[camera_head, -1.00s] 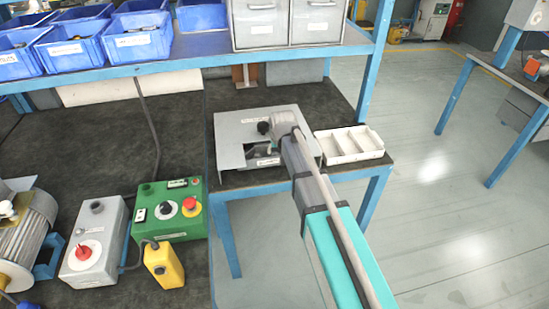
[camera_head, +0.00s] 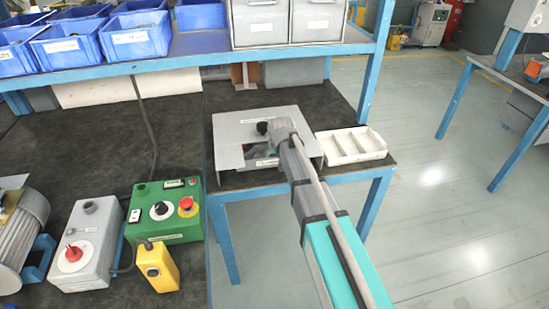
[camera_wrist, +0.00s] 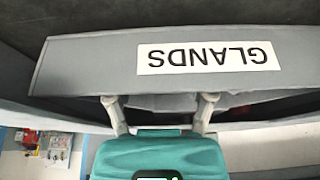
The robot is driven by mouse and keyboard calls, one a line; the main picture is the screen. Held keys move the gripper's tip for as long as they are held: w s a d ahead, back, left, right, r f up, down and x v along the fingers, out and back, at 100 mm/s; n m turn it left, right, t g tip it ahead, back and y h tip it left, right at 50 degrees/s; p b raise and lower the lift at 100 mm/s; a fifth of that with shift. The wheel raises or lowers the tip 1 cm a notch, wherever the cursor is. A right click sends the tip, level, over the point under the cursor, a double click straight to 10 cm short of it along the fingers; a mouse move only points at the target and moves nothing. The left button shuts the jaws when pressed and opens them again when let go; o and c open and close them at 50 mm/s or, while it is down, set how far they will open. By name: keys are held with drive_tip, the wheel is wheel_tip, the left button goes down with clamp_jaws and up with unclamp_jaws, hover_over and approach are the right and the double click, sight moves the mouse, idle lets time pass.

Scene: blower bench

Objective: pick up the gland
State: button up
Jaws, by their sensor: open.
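A grey cover or box with a cut-out front (camera_head: 228,132) stands on the side bench. In the wrist view its face carries an upside-down GLANDS label (camera_wrist: 207,57). My gripper (camera_wrist: 158,99) is open, its two fingers spread and reaching under the edge of the labelled face. A pale grey shape (camera_wrist: 160,102) lies in the shadow between the fingertips; I cannot tell if it is a gland or if the fingers touch it. In the head view my wrist and the cover hide the fingers. No gland is clearly seen.
A white divided tray (camera_head: 351,146) sits right of the cover, near the bench edge. A green control box (camera_head: 163,212), a grey switch box (camera_head: 88,246) and a yellow pendant (camera_head: 160,268) are at the left.

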drive_tip(key=c, duration=0.6)
drive_tip(key=shift+o, duration=0.2)
wheel_tip(320, 180, up, 3)
drive_tip(key=p, duration=0.2)
drive_tip(key=shift+f+p, duration=0.15)
drive_tip(key=shift+p, duration=0.2)
drive_tip(key=s+d+r+p, duration=0.7)
drive_tip(key=s+r+p, duration=0.3)
drive_tip(key=s, duration=0.2)
drive_tip(key=shift+r, duration=0.15)
drive_tip(key=shift+s, duration=0.1)
